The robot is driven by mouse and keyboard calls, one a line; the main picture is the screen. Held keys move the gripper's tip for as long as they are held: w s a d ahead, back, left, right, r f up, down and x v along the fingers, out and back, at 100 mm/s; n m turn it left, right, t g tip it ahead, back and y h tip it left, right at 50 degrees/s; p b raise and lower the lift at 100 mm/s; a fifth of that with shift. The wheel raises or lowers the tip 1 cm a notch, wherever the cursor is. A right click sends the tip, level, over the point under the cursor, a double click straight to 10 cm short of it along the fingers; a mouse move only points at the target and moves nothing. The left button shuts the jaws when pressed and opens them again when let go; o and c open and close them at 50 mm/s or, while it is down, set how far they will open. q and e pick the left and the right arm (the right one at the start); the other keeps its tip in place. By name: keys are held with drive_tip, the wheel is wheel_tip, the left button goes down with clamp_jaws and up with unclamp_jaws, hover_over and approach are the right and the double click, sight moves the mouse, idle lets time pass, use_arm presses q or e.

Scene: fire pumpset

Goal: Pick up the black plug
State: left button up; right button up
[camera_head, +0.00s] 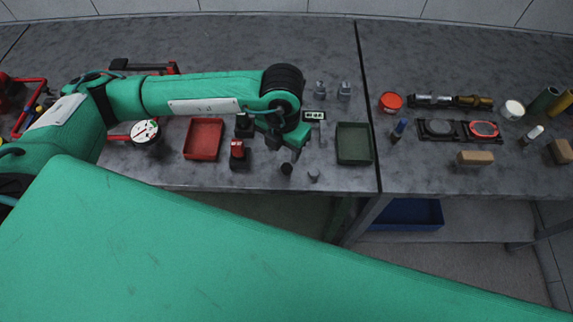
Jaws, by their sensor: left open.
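The black plug (286,169) looks like a small dark cylinder near the front edge of the left table. My left arm reaches over the table from the left. My left gripper (285,150) is open and empty, pointing down just behind the black plug in this view. Its fingers are small and dark here, and I cannot tell its height above the plug. A similar grey plug (314,176) stands to the right of the black one. My right gripper is out of view.
A red tray (204,139) and a dark green tray (354,144) lie on either side of my gripper. A black block with a red top (238,150) stands close left. Metal fittings (345,91) stand behind. The right table (420,180) holds several other parts.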

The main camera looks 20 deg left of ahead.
sight(287, 167)
use_arm(q)
drive_tip(key=shift+f, duration=0.8)
drive_tip(key=f+p, duration=0.1)
drive_tip(key=f, duration=0.1)
drive_tip(key=d+f+p, duration=0.1)
drive_tip(key=f, duration=0.1)
drive_tip(key=shift+s+f+p, duration=0.15)
drive_tip(key=shift+f+p, duration=0.15)
drive_tip(key=shift+f, duration=0.4)
drive_tip(key=shift+c, duration=0.4)
clamp_jaws()
